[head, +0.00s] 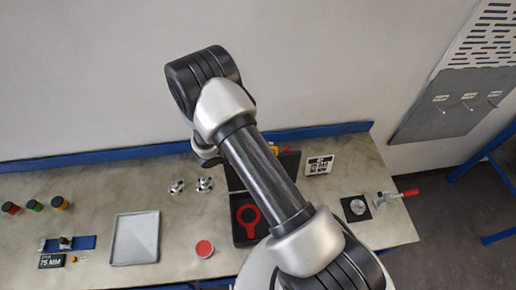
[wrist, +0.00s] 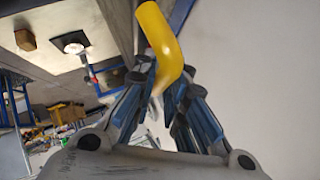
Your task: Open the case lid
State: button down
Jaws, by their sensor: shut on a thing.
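The dark case (head: 237,241) sits on the bench in the head view, with a red ring-shaped tool (head: 248,215) showing inside its open front part. A dark panel behind it, which looks like the case lid (head: 235,181), shows on both sides of my arm and seems raised; its exact angle is hidden. In the wrist view, my gripper (wrist: 166,88) is shut on a yellow bent bar (wrist: 160,40), which looks like a handle. Whether the bar joins the lid cannot be seen there. My arm hides most of the gripper in the head view.
A grey tray (head: 135,238) and a red-topped round piece (head: 204,249) lie left of the case. Small metal flanged parts (head: 204,184) stand behind. A label card (head: 319,165) and a red-handled clamp (head: 388,199) are to the right.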

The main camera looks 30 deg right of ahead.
dwell(0.3)
jog(key=c, duration=1.6)
grip_release()
jog(key=v, duration=1.2)
